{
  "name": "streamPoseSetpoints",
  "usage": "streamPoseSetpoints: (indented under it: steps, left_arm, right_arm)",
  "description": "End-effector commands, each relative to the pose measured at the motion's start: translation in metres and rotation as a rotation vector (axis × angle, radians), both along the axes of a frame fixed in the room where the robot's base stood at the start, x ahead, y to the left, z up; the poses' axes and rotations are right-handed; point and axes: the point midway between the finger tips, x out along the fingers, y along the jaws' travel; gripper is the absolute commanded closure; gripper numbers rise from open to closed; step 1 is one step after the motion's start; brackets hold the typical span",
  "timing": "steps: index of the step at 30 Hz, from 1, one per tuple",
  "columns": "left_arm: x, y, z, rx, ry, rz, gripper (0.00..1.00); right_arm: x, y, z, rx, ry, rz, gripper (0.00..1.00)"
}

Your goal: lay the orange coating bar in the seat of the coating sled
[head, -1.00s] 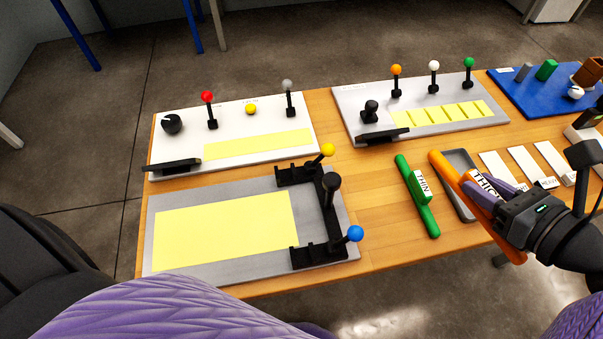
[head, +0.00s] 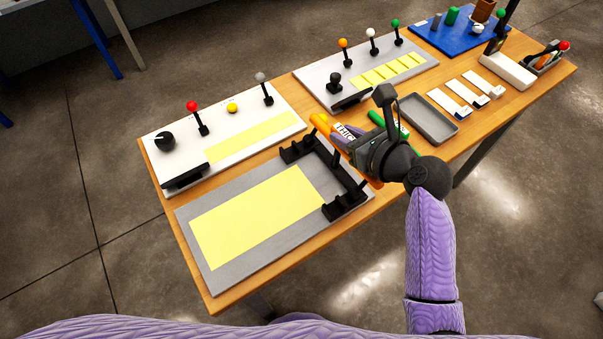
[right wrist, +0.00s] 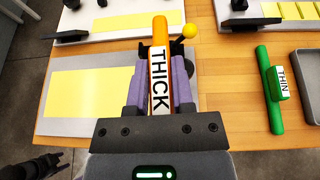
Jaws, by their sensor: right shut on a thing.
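The orange coating bar (head: 320,122), labelled THICK, is held in my right gripper (head: 352,146). In the right wrist view the bar (right wrist: 160,50) points away between the purple fingers (right wrist: 160,90). The black coating sled (head: 325,168) stands on the right end of a grey plate, with slotted blocks at both ends. The bar is close by the sled's right side; I cannot tell its height. The sled's yellow knob (right wrist: 190,31) shows beside the bar; its blue knob is hidden. A dark shape at the lower left of the right wrist view seems to be my left gripper (right wrist: 35,168); its jaws are unclear.
A green THIN bar (right wrist: 272,90) lies right of the gripper, next to a grey tray (head: 430,118). A yellow sheet (head: 255,215) covers the plate's left part. Two panels with coloured knobs stand behind. White strips (head: 450,103) lie farther right.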

Motion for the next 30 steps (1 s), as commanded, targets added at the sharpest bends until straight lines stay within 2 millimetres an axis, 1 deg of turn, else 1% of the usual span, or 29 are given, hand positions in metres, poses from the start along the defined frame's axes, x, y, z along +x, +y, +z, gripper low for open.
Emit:
streamPoseSetpoints:
  steps: [1, 6, 8, 10, 12, 15, 20, 24, 30]
  left_arm:
    - [0.002, -0.001, 0.013, -0.002, -0.004, 0.001, 0.41]
    - [0.004, -0.005, 0.031, -0.008, -0.01, 0.002, 0.41]
    - [0.005, -0.005, 0.035, -0.008, -0.011, 0.002, 0.41]
    - [0.005, -0.005, 0.03, -0.008, -0.011, 0.002, 0.41]
    - [0.004, -0.004, 0.017, -0.006, -0.009, 0.0, 0.41]
    - [0.003, -0.002, 0.001, -0.002, -0.006, -0.003, 0.41]
    - [0.002, 0.004, -0.012, 0.007, -0.002, -0.007, 0.41]
    - [0.0, 0.008, -0.03, 0.014, 0.003, -0.008, 0.41]
    - [0.0, 0.007, -0.026, 0.013, 0.003, -0.007, 0.41]
  right_arm:
    - [0.002, 0.01, 0.005, 0.003, 0.003, -0.008, 1.0]
    - [0.006, 0.041, -0.003, 0.001, 0.0, -0.037, 1.0]
    - [0.006, 0.05, -0.005, 0.001, 0.001, -0.042, 1.0]
    - [0.006, 0.057, -0.018, -0.001, 0.0, -0.044, 1.0]
    - [0.006, 0.058, -0.042, -0.003, 0.001, -0.046, 1.0]
    - [0.006, 0.058, -0.067, -0.003, 0.001, -0.047, 1.0]
    - [0.006, 0.058, -0.088, -0.001, 0.0, -0.048, 1.0]
    - [0.006, 0.057, -0.115, -0.001, 0.0, -0.048, 1.0]
    - [0.006, 0.058, -0.111, 0.0, -0.001, -0.048, 1.0]
